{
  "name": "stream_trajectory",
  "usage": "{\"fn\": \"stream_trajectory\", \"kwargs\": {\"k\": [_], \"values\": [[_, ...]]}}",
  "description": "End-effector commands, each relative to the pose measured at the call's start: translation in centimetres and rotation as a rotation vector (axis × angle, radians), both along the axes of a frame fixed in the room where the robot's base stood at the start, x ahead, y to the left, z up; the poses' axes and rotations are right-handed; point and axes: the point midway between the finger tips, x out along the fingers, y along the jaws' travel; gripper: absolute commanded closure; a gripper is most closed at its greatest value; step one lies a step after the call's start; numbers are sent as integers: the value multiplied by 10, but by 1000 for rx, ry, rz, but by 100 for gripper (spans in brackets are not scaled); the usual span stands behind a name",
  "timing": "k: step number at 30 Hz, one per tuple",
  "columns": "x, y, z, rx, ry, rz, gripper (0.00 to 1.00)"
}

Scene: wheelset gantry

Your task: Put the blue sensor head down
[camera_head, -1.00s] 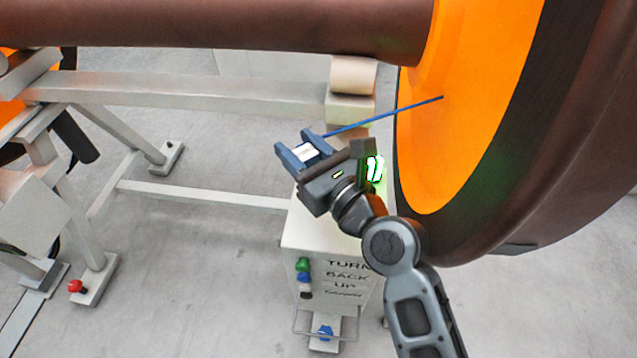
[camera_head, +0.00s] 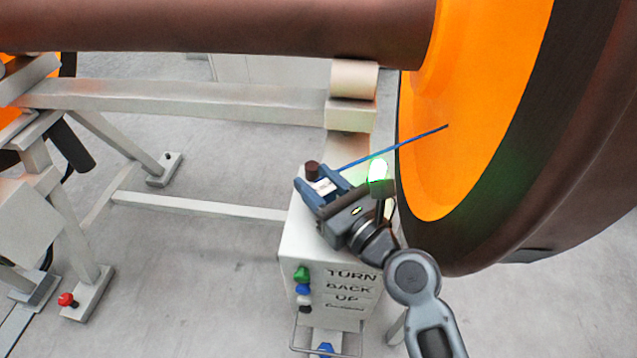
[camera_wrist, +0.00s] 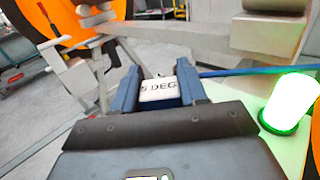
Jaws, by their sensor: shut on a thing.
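My gripper (camera_head: 312,181) is shut on the blue sensor head (camera_head: 324,186), above the top of the white control box (camera_head: 305,232). Most of the head is hidden by the fingers. A thin blue rod (camera_head: 400,145) runs from beside the right finger to the orange wheel face; I cannot tell whether it joins the head. The head's underside is hidden, so contact with the box cannot be told.
A lit green lamp (camera_head: 378,171) stands on the box close right of my gripper. A dark red-brown cylinder (camera_head: 312,170) shows just beyond the fingertips. The big orange wheel (camera_head: 480,110) is close on the right. A pale beam (camera_head: 180,97) crosses behind; open floor lies left.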

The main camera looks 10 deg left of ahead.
Motion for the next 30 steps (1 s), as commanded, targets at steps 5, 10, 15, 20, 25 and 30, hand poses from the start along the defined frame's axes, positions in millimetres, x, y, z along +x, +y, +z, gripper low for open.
{"fn": "stream_trajectory", "kwargs": {"k": [5,10,15,20,25,30], "values": [[0,0,-2,1,1,-1,55],[0,0,-2,0,0,-1,39],[0,0,-2,0,0,0,32],[0,0,0,0,0,0,32],[-10,-11,-1,-1,1,-3,32],[-35,-34,-2,-2,2,-3,32]]}}
